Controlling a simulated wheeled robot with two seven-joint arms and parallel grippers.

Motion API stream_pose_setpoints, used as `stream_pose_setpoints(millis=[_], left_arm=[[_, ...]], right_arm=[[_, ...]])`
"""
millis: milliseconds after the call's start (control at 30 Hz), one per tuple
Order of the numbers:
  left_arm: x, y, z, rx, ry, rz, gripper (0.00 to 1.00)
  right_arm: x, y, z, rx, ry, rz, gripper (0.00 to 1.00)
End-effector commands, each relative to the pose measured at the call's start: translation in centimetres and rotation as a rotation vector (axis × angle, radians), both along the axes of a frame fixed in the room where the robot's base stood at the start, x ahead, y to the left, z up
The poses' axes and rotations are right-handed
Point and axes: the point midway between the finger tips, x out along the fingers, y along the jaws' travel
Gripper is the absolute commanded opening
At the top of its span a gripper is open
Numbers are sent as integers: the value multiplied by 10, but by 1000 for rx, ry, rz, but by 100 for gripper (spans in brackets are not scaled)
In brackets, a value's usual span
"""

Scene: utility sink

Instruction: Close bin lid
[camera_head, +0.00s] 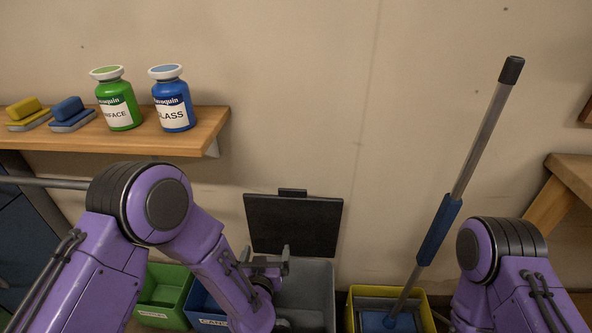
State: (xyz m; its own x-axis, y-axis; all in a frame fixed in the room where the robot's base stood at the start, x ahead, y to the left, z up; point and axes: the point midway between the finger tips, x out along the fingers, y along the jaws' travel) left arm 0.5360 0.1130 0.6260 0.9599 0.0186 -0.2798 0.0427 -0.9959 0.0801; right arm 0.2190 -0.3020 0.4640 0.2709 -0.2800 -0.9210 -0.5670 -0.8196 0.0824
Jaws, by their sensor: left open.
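The black bin lid (293,225) stands open and upright against the wall, with a small tab on its top edge. Below it is the grey bin (318,292), its inside partly showing and its left part hidden by my left arm. My left gripper (266,264) is over the left side of the bin opening, just below the lid's lower left edge. It is open and holds nothing that I can see. I cannot tell if it touches the lid. My right arm is at the lower right; its gripper is not visible.
A green bin (163,293) and a blue bin (203,308) are left of the grey bin. A yellow bucket (425,306) with a blue-handled mop (440,228) stands to the right. A wooden shelf (190,131) holds green and blue bottles and two sponges or brushes.

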Motion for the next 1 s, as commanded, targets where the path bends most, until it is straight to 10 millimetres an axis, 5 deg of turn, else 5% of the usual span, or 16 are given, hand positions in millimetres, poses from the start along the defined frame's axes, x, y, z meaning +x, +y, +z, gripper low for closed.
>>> stream_pose_setpoints(millis=[33, 100, 200, 700, 1000], left_arm=[[19, -21, 43, 21, -96, -21, 100], [36, -41, 81, 53, -198, -32, 100], [47, -55, 109, 78, -274, -35, 100], [139, -54, 112, 84, -286, -27, 100], [153, -55, 112, 86, -284, -31, 100]], right_arm=[[0, 0, 13, 0, 0, 0, 0], [0, 0, 18, 0, 0, 0, 0], [0, 0, 20, 0, 0, 0, 0], [0, 0, 17, 0, 0, 0, 0], [0, 0, 16, 0, 0, 0, 0]])
